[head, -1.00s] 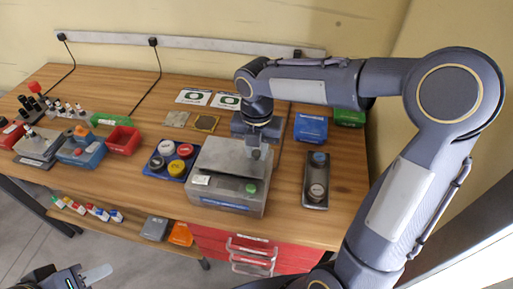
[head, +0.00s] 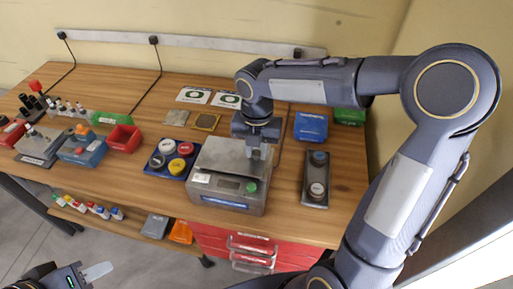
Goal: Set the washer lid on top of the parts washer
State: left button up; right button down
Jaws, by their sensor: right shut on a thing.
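The parts washer (head: 228,197) is a grey metal box with a small display and a green button on its front, at the middle front of the bench. A flat grey plate, which looks like the washer lid (head: 222,152), lies at the washer's top; I cannot tell whether it rests fully on it. My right gripper (head: 262,154) points down at the plate's right part and is shut on it; its fingers hide the grip. My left gripper (head: 96,272) is low at the left, away from the bench, with its jaw opening unclear.
A blue tray of round caps (head: 172,160) stands just left of the washer. A dark tray with two round pieces (head: 316,182) is to its right. A blue box (head: 310,127) is behind that. A red bin (head: 124,138) is further left.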

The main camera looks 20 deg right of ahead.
jog(key=shift+f, duration=0.2)
jog(key=shift+f+b, duration=0.3)
jog(key=shift+f, duration=0.05)
jog(key=c, duration=1.1)
grip_release()
jog(key=shift+c, duration=0.2)
notch_tip(320, 180, up, 7)
jog(key=p, duration=0.7)
jog(key=shift+r, duration=0.1)
